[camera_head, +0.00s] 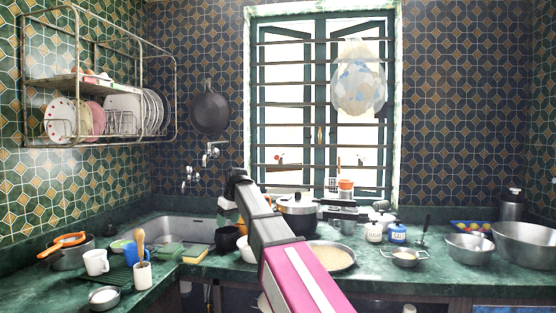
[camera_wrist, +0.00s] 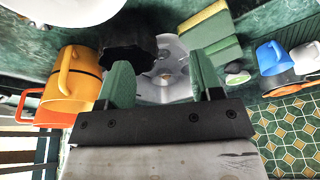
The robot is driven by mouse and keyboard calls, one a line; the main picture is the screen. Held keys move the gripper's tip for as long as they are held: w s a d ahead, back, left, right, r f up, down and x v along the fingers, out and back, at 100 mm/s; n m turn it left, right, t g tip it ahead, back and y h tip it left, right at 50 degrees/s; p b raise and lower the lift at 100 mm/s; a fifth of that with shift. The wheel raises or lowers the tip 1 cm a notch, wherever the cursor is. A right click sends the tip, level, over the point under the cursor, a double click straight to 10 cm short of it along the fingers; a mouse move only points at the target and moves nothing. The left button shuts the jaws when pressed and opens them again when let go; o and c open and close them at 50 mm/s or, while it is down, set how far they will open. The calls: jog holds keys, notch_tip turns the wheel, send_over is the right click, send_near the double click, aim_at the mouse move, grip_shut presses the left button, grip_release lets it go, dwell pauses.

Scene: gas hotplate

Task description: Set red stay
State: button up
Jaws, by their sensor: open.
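No red stay can be made out clearly in the wrist view.
The sink (camera_head: 180,230) lies left of my gripper. A dark ribbed container (camera_wrist: 128,48) and an orange mug (camera_wrist: 78,80) are close by in the wrist view. A lidded pot (camera_head: 298,204) stands below the window. A dish rack (camera_head: 95,115) hangs at left.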

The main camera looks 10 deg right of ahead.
jog(key=w+d+r+m+t+h, duration=0.1)
jog(key=w+d+t+h, duration=0.15)
jog(key=w, duration=0.45)
jog(key=w+d+r+t+h, duration=0.15)
jog(key=w+d, duration=0.25)
jog(key=w, duration=0.4)
jog(key=n+t+h, duration=0.2)
jog(key=t+h, duration=0.6)
jog(key=h, duration=0.2)
send_near(276, 158)
jog(key=x, duration=1.2)
jog(key=shift+w+d+r, duration=0.1)
jog(key=shift+w+d, duration=0.1)
